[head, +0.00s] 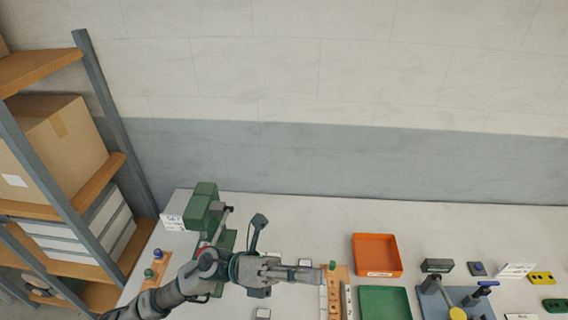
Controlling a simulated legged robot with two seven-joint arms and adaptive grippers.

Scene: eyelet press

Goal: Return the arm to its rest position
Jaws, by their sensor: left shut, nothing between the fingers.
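My left arm comes in from the lower left over the table (330,212). Its gripper (318,275) points right and is shut and empty, with its fingertips at the near edge of a wooden strip with holes (340,285). The green eyelet press (203,205) stands at the back left of the table, behind and to the left of the gripper. My arm hides part of the press's lower body. My right gripper is not in view.
An orange tray (399,262) and a green tray (363,303) lie to the right of the gripper. A blue fixture (470,300) and yellow and green plates stand further right. A shelf with boxes (62,140) rises at the left. The table's back strip is clear.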

